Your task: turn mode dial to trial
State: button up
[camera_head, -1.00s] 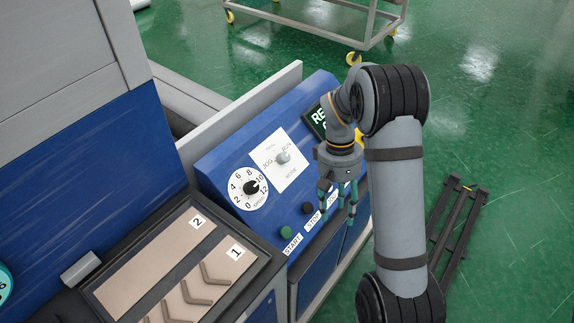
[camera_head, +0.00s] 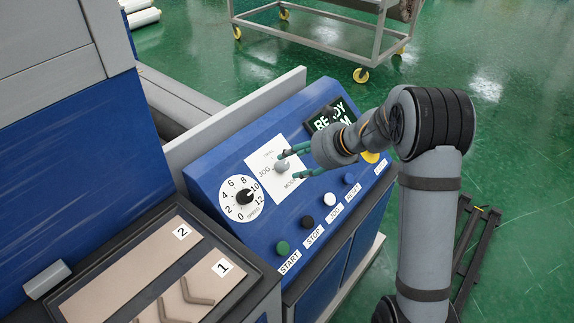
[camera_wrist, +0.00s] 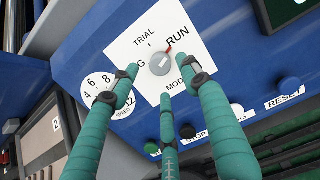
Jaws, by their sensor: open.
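The mode dial (camera_head: 281,166) is a small grey knob on a white square plate on the sloped blue panel. In the wrist view the dial (camera_wrist: 160,64) sits below the TRIAL and RUN labels, with a small red mark at its edge on the RUN side. My gripper (camera_head: 292,164) has three teal fingers and points at the plate from the right. In the wrist view my gripper (camera_wrist: 160,76) is open, with its fingertips spread to the left, right and below the dial. I cannot tell whether any finger touches it.
A speed dial (camera_head: 243,198) is left of the mode plate. A green START button (camera_head: 282,247), a black STOP button (camera_head: 307,222) and others line the panel's lower edge. A READY display (camera_head: 330,116) is at the upper right. A wheeled cart (camera_head: 325,40) stands behind.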

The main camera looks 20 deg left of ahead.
aim_at(285, 164)
jog(key=shift+x, duration=2.35)
jog(key=c, duration=1.1)
